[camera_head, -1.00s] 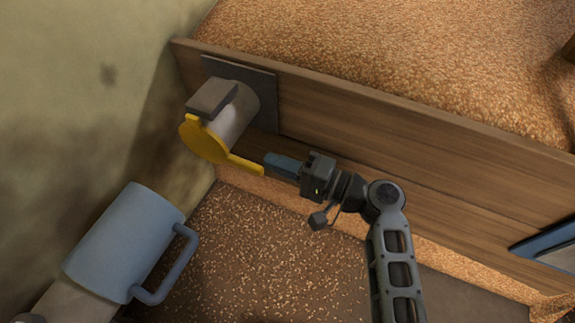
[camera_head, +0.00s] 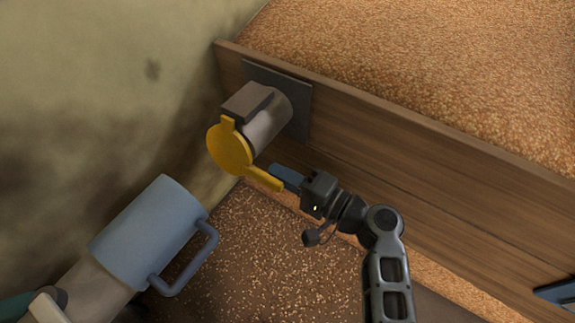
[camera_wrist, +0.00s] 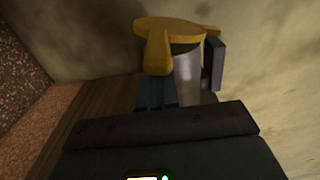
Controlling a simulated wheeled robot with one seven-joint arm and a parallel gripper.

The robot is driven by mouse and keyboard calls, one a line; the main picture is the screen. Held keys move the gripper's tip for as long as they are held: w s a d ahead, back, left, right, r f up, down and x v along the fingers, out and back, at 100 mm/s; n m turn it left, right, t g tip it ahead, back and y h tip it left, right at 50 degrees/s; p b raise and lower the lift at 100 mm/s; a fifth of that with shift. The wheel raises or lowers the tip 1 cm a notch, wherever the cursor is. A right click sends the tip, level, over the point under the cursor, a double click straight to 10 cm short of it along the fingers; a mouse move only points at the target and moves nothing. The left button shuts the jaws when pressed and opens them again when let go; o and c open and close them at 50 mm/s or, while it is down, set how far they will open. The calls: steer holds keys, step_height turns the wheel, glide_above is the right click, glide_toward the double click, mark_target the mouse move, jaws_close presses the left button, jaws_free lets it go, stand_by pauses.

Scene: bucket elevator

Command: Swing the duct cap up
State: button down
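The yellow duct cap (camera_head: 230,150) is a round disc with a flat lever (camera_head: 265,179) at the end of a short grey duct (camera_head: 267,115). The disc covers the duct's mouth, and its lever points right and down. My gripper (camera_head: 279,175) is at the lever, with a blue finger just behind and above the lever's end. In the wrist view the cap (camera_wrist: 180,27) and lever (camera_wrist: 158,55) are straight ahead, with blue fingertips (camera_wrist: 153,93) below the lever. The far finger is hidden, so I cannot tell whether the fingers are closed on it.
The duct comes through a dark plate (camera_head: 298,95) on a wooden board (camera_head: 420,165), with grain heaped behind. A blue-grey cylinder with a handle (camera_head: 150,232) stands at lower left. A mottled wall (camera_head: 90,90) rises at left. Grain covers the floor (camera_head: 250,245).

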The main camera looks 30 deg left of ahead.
steer(key=shift+s+r+p, duration=0.1)
steer(key=shift+s+p, duration=0.4)
steer(key=shift+s, duration=0.5)
steer(key=shift+s+r+p, duration=3.65)
steer(key=shift+r+p, duration=0.3)
steer(key=shift+p, duration=1.05)
steer(key=shift+w+r+p, duration=0.9)
steer(key=shift+r+p, duration=1.25)
steer(key=shift+r, duration=1.2)
steer(key=s+d, duration=0.2)
steer(key=d, duration=0.7)
steer(key=shift+s+d+p, duration=0.15)
steer(key=shift+s+p, duration=0.05)
steer(key=shift+p, duration=0.25)
steer(key=shift+f, duration=0.15)
